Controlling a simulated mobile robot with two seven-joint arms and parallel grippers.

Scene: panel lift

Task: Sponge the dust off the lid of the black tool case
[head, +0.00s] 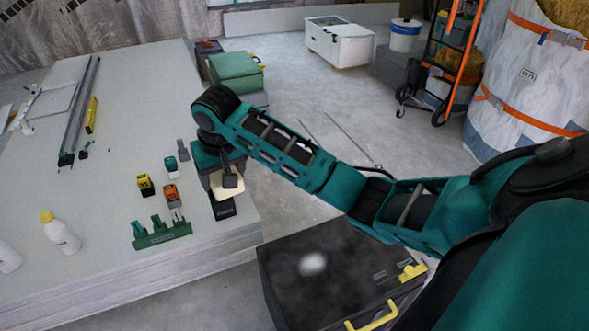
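The black tool case (345,245) lies at the bottom centre of the head view, beside the panel stack, with its lid up. A whitish dust patch (313,262) is on the lid. A yellow handle (378,318) and a yellow latch (412,271) are at its near side. My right arm reaches in from the right, over the case. My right gripper (230,181) points down at a cream sponge (222,192) near the stack's right edge. One dark finger shows in front of the sponge; the other is hidden, so I cannot tell whether it grips. My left gripper is out of view.
The pale panel stack (100,190) fills the left. It bears a green rack (161,233), small yellow and orange tools, white bottles (62,235) and a long rail (80,110). Green boxes (236,75) stand behind.

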